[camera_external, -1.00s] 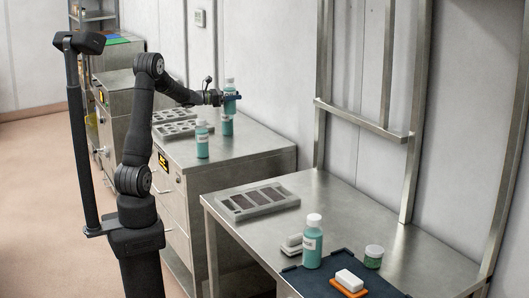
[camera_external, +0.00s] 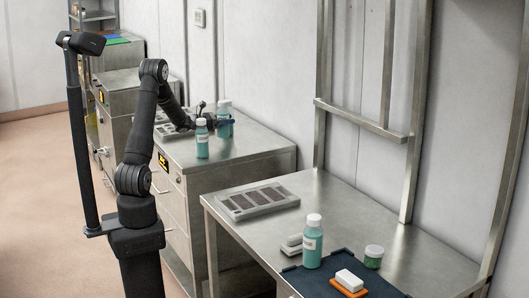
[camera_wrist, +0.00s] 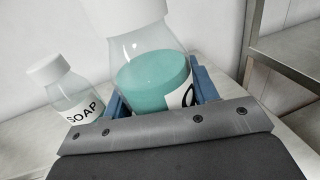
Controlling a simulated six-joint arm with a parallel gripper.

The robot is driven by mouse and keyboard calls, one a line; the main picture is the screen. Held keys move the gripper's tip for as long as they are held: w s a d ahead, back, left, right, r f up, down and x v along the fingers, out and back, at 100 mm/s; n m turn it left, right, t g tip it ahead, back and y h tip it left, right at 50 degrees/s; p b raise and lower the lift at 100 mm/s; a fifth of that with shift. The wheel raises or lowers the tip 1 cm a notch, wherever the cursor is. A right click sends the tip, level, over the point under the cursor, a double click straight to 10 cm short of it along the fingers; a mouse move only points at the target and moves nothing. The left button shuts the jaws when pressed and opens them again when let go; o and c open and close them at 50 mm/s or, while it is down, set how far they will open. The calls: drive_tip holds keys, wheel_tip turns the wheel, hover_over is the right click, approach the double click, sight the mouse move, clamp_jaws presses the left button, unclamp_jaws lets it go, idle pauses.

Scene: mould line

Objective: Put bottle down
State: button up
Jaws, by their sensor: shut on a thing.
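My gripper (camera_external: 226,122) is shut on a bottle of teal liquid (camera_external: 225,129) over the back of the metal cabinet. In the wrist view the bottle (camera_wrist: 150,72) is between my blue fingers, with its white cap cut off at the top edge. The bottle looks roughly upright in the external view. Its base is low, at or close to the cabinet top; I cannot tell whether it touches. A clear bottle labelled SOAP (camera_wrist: 70,98) with a white cap stands left of it in the wrist view.
Another teal bottle (camera_external: 202,139) stands on the cabinet top (camera_external: 245,150), close in front of my gripper. Grey trays lie behind it. The cabinet's right part is clear. The lower table holds a mould tray (camera_external: 257,200), a teal bottle (camera_external: 312,245) and a jar (camera_external: 374,257).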

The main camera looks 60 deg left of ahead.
sight(227, 126)
drive_tip(key=shift+f, duration=1.75)
drive_tip(key=shift+f, duration=0.1)
drive_tip(key=o, duration=1.2)
drive_tip(key=shift+s, duration=0.3)
drive_tip(key=v, duration=1.1)
drive_tip(key=shift+s, duration=0.2)
